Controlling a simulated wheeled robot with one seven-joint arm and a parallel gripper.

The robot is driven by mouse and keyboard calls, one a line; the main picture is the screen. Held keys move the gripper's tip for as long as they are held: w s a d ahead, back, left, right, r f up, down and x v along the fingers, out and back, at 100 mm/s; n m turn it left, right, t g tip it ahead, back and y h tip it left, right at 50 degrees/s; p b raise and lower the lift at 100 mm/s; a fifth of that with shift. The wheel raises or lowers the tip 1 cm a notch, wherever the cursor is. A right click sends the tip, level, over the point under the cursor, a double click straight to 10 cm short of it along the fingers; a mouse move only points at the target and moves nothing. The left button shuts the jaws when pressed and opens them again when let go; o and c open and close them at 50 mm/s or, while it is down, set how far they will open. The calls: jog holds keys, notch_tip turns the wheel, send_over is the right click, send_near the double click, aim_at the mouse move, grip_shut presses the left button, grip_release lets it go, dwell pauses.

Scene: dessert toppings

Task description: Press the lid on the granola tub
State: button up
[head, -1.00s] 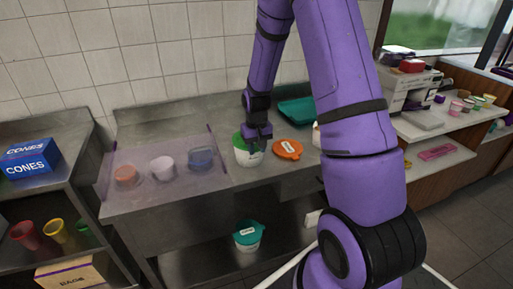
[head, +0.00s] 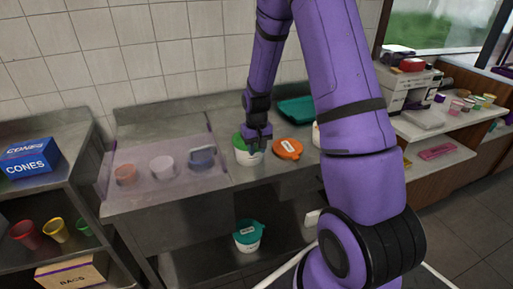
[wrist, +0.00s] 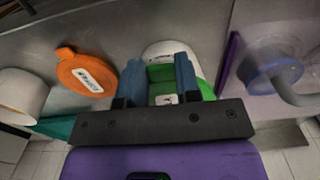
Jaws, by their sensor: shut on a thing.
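A white tub (head: 247,158) stands on the steel counter, and it also shows in the wrist view (wrist: 163,48). A green lid (head: 238,142) is at its top; in the wrist view the lid (wrist: 206,90) shows between and beside my blue fingers, with a small white label. My gripper (head: 257,143) is over the tub, pointing down. In the wrist view my gripper (wrist: 160,72) is shut on the green lid. The fingers hide part of the rim, so I cannot tell whether the lid is seated all round. The label is too small to read.
An orange lid (head: 288,149) lies right of the tub. A teal tray (head: 296,110) is behind. A clear panel (head: 115,172) stands left, around several cups. A teal-lidded tub (head: 248,235) is on the lower shelf. A white container (wrist: 22,95) is close by.

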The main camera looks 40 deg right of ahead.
jog(key=shift+f, duration=0.1)
dwell(0.3)
jog(key=o, duration=1.5)
jog(key=shift+o, duration=0.2)
jog(key=shift+r, duration=3)
jog(key=shift+c, duration=0.4)
grip_shut()
jog(key=shift+w+d, duration=0.4)
jog(key=shift+w, duration=0.9)
jog(key=shift+w+d, duration=0.35)
jog(key=shift+w, duration=0.95)
jog(key=shift+w+d, duration=0.4)
jog(key=shift+w, duration=0.9)
